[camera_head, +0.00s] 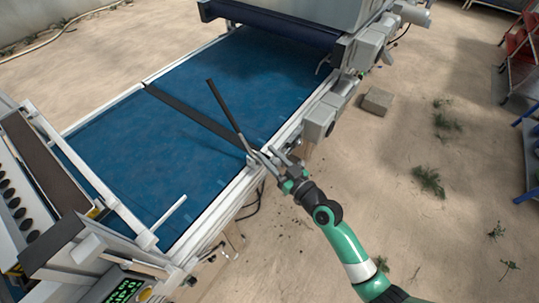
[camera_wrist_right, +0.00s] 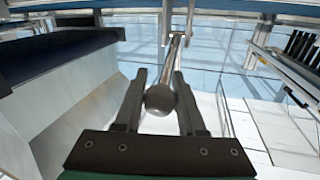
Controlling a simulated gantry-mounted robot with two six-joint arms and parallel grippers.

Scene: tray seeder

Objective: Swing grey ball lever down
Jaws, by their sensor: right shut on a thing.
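The grey ball (camera_wrist_right: 160,98) of the lever sits between the two fingers of my right gripper (camera_wrist_right: 160,76) in the wrist view, and the gripper is shut on it. A pale metal rod (camera_wrist_right: 174,48) runs up and away from behind the ball. In the head view my right gripper (camera_head: 262,159) is at the near right side rail of the blue belt, and the ball cannot be made out there. My left gripper is not in view.
The blue conveyor belt (camera_head: 205,100) lies to the left of my arm, crossed by a dark bar (camera_head: 200,118). A thin dark bar (camera_head: 225,108) slants over it. Grey motor housings (camera_head: 319,120) line the rail. Sandy floor (camera_head: 400,200) is open at right.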

